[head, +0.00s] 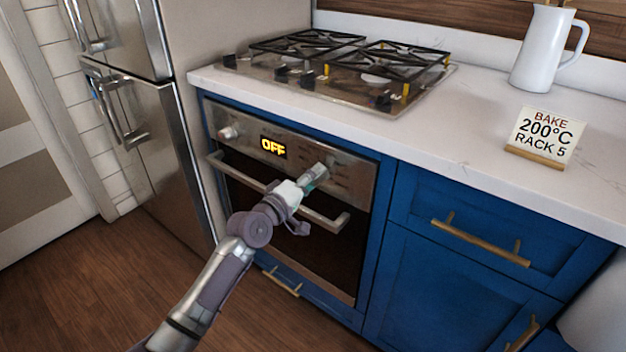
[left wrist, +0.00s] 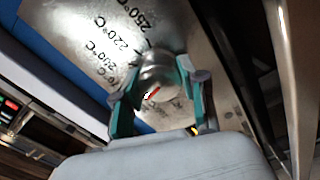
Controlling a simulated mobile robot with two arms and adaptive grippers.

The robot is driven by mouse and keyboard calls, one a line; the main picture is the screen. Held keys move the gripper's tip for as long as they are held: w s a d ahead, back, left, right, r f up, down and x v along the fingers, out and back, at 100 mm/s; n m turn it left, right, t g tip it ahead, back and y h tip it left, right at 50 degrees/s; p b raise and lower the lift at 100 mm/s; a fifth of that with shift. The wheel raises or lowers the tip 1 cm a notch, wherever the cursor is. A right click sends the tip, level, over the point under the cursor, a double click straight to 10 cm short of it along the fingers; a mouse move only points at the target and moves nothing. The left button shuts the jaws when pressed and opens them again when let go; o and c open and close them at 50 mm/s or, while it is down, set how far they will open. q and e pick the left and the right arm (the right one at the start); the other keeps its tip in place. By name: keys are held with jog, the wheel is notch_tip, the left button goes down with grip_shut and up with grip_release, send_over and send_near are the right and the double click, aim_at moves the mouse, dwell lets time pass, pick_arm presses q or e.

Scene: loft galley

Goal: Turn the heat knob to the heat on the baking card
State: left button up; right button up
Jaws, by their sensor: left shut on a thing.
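The baking card (head: 545,137) stands on the counter at the right in the head view and reads BAKE 200°C RACK 5. The oven display (head: 273,147) reads OFF in yellow. My left gripper (head: 314,177) is at the right part of the oven's control panel and hides the heat knob there. In the left wrist view, the green fingers of my left gripper (left wrist: 158,80) are closed around the round metal heat knob (left wrist: 158,68). A short red and white mark shows on the knob. Printed heats including 200°C, 220°C and 250°C lie beside it. My right gripper is out of view.
A second knob (head: 229,132) is at the left of the oven panel (head: 350,171). The oven handle (head: 325,219) runs just below my gripper. A gas hob (head: 340,70) and a white jug (head: 541,50) are on the counter above.

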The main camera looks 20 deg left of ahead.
pick_arm(q)
jog(key=shift+f+m, duration=0.1)
jog(key=shift+m, duration=0.8)
jog(key=m, duration=0.2)
jog(key=shift+m, duration=0.4)
jog(key=shift+m+p, duration=0.45)
jog(key=shift+m, duration=0.45)
jog(key=m+p, duration=0.1)
jog(key=m, duration=0.2)
jog(key=shift+m, duration=0.3)
jog(key=shift+m+p, duration=0.4)
jog(key=shift+m, duration=0.4)
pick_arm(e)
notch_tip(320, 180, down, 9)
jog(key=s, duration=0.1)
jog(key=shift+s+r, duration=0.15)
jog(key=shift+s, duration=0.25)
pick_arm(q)
jog(key=o, duration=1.1)
jog(key=shift+o, duration=0.2)
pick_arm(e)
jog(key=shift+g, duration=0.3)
